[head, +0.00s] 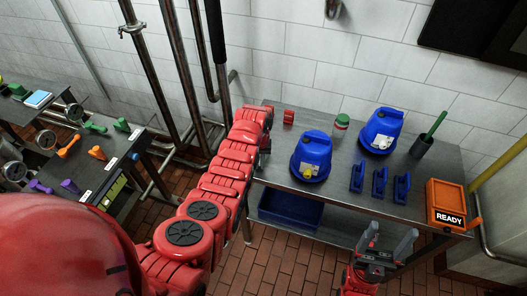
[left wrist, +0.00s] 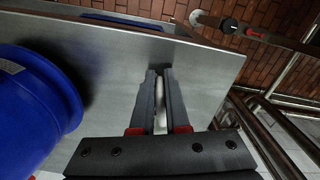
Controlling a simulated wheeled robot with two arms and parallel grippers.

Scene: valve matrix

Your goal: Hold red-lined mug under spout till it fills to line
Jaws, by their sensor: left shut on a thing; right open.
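My left arm reaches to the left end of the metal table (head: 310,190); its gripper is hidden in the head view. In the left wrist view my left gripper (left wrist: 160,75) is shut on a narrow pale thing (left wrist: 160,110), mostly hidden between the fingers. I cannot tell whether it is part of a mug. No red-lined mug or spout can be made out for sure. My right gripper (head: 389,240) is open and empty in front of the table, its fingers pointing up.
Blue jugs (head: 311,160) (head: 380,132), small blue clamp-like things (head: 380,182), a green-lidded jar (head: 341,124), a red thing (head: 289,117) and an orange READY box (head: 446,203) stand on the table. A blue bin (head: 290,210) sits below. Pipes (head: 180,80) rise behind my left arm.

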